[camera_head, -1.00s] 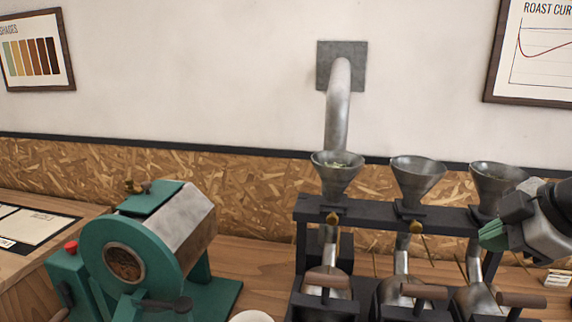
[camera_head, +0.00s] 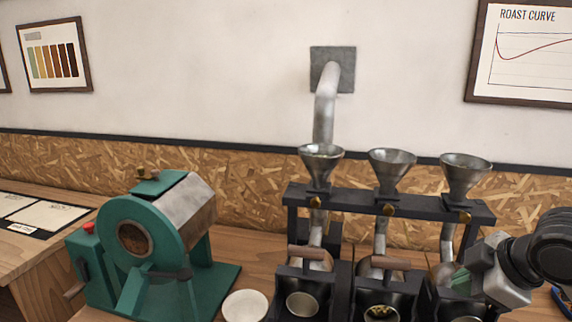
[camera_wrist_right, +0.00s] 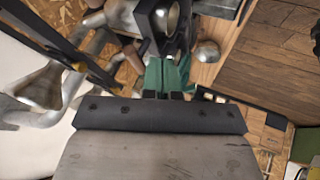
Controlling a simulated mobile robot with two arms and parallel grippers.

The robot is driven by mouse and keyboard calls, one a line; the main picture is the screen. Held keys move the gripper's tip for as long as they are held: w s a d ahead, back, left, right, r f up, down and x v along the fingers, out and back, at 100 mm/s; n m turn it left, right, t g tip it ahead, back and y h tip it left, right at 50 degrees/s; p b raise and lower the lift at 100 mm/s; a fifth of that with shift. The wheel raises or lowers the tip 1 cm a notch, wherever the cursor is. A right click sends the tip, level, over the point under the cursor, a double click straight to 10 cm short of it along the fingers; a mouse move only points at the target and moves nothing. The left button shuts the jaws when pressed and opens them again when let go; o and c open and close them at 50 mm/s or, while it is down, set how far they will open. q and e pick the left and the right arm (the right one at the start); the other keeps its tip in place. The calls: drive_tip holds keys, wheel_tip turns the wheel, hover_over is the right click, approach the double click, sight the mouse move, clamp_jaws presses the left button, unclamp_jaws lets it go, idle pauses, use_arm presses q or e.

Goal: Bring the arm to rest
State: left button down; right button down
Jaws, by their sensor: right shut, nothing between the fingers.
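My right gripper (camera_head: 461,280), with green fingers, is at the lower right in the head view, in front of the right end of the black three-station rack (camera_head: 352,203). Its fingers lie together, shut and empty; they also show at the centre of the right wrist view (camera_wrist_right: 167,76). The gripper covers part of the rack's right station, and I cannot tell whether it touches it. My right arm comes in from the right edge. My left gripper is in neither view.
The rack carries three metal funnels, the right one (camera_head: 465,175) nearest my arm, over cups, one (camera_head: 382,313) holding beans. A green drum roaster (camera_head: 150,245) stands left, with a pale bowl (camera_head: 245,306) between. Papers (camera_head: 45,219) lie far left.

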drive_tip(key=s+a+f+m+g, duration=0.15)
drive_tip(key=s+a+f, duration=0.25)
drive_tip(key=f, duration=0.6)
drive_tip(key=s+a+f+m+t, duration=0.1)
drive_tip(key=s+a+f+m, duration=0.25)
drive_tip(key=f, duration=0.65)
drive_tip(key=s+f+m+g+h, duration=0.25)
drive_tip(key=s+f+m, duration=0.5)
drive_tip(key=s, duration=0.65)
wheel_tip(320, 180, down, 28)
drive_tip(key=s+n+g, duration=0.1)
drive_tip(key=s, duration=0.1)
drive_tip(key=s+d+f+g, duration=0.1)
drive_tip(key=s+d+f, duration=0.1)
drive_tip(key=s+f, duration=1.3)
drive_tip(key=shift+s+d+f+h, duration=0.25)
drive_tip(key=shift+d+f+h, duration=0.05)
drive_tip(key=shift+h, duration=0.05)
